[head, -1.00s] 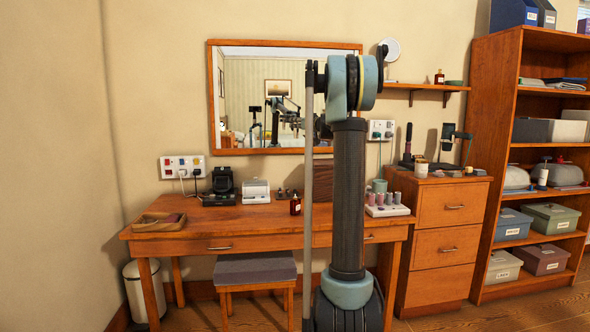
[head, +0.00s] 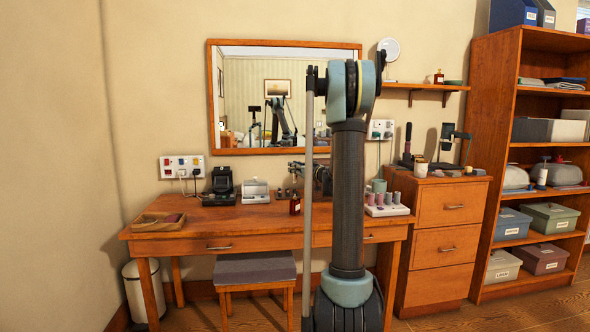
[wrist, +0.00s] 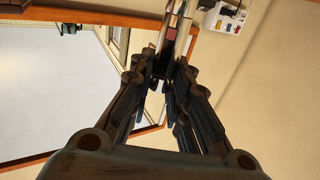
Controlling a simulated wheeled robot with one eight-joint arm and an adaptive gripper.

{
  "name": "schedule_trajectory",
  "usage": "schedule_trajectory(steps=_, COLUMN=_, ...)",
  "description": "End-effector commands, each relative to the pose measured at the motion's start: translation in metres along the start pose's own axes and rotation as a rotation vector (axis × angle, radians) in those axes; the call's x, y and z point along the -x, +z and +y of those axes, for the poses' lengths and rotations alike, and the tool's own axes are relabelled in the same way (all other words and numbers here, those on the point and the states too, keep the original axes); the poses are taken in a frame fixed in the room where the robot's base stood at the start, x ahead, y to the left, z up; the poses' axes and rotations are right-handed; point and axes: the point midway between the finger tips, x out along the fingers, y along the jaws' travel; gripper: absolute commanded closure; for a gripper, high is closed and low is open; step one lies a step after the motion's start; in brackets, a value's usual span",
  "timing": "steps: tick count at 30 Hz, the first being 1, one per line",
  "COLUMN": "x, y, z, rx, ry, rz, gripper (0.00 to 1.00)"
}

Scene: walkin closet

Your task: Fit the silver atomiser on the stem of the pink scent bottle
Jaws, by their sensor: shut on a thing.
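My gripper (head: 297,170) shows low over the back of the desk, partly behind my own arm, with its fingers pointing left. In the wrist view its fingers (wrist: 164,77) close together on a small thing too dark and hidden to make out; I cannot confirm that it is the silver atomiser. A small dark-red bottle with a pale label (head: 295,206) stands upright on the desk, below the gripper and apart from it. I cannot tell whether it is the pink scent bottle. A dark-red block (wrist: 170,33) with pale strips shows beyond the fingertips.
The desk (head: 225,228) carries a wooden tray (head: 140,225), a black stand (head: 222,188), a white stand (head: 256,189) and a white rack of small pink and grey bottles (head: 387,210). A mirror (head: 240,80) hangs close behind.

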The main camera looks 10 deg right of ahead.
Motion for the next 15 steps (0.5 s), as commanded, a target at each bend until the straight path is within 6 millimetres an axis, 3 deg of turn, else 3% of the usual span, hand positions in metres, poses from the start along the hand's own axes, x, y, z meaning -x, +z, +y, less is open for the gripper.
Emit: schedule_trajectory(steps=15, x=0.000, y=0.036, z=0.000, rx=0.000, ry=0.000, rz=0.000, gripper=1.00)
